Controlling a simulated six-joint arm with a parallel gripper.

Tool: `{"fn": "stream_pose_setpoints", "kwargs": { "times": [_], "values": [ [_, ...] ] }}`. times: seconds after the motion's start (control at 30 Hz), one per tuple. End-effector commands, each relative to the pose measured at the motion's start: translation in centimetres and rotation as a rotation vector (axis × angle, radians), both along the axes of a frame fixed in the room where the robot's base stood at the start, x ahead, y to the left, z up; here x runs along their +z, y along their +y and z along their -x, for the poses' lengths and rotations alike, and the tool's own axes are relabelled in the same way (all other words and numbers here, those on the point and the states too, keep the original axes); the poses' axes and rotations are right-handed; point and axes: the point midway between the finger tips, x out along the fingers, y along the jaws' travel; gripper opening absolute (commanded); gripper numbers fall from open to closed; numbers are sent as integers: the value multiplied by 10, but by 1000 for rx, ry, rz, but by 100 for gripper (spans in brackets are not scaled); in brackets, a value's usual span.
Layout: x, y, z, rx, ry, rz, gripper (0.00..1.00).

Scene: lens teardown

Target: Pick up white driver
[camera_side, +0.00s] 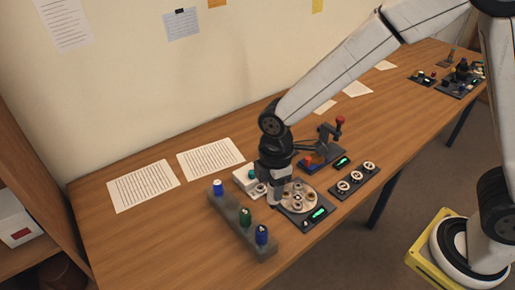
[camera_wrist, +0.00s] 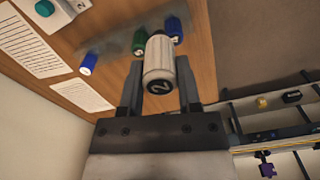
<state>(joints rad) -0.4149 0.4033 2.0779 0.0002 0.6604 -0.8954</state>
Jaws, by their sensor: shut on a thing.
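The white driver (camera_wrist: 158,52) is a pale cylinder with a dark end cap marked with a light numeral. In the wrist view it sits between the two fingers of my gripper (camera_wrist: 160,78), which is shut on it. In the side view my gripper (camera_side: 273,190) points down, just right of the grey driver rack (camera_side: 231,217) and beside the round plate. The driver is hard to make out there. The rack also shows in the wrist view (camera_wrist: 112,47), behind the held driver. It holds a blue driver (camera_side: 218,187), a green driver (camera_side: 245,217) and another blue driver (camera_side: 262,235).
A dark fixture with a round plate (camera_side: 305,200) stands close to my gripper on the right. A white box with a teal button (camera_side: 244,178), a three-dial panel (camera_side: 354,179) and a red-knobbed device (camera_side: 325,146) are nearby. Printed sheets (camera_side: 143,185) lie left on the wooden table.

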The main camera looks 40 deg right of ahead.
Motion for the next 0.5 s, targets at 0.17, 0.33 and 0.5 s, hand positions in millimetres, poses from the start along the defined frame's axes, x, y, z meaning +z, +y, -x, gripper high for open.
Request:
{"fn": "stream_pose_setpoints", "kwargs": {
  "times": [0.17,0.33,0.5],
  "values": [
    [4,-3,9,0,-1,-1,0],
    [5,-4,11,0,-1,-1,0],
    [5,-4,12,0,0,0,0]
  ]
}}
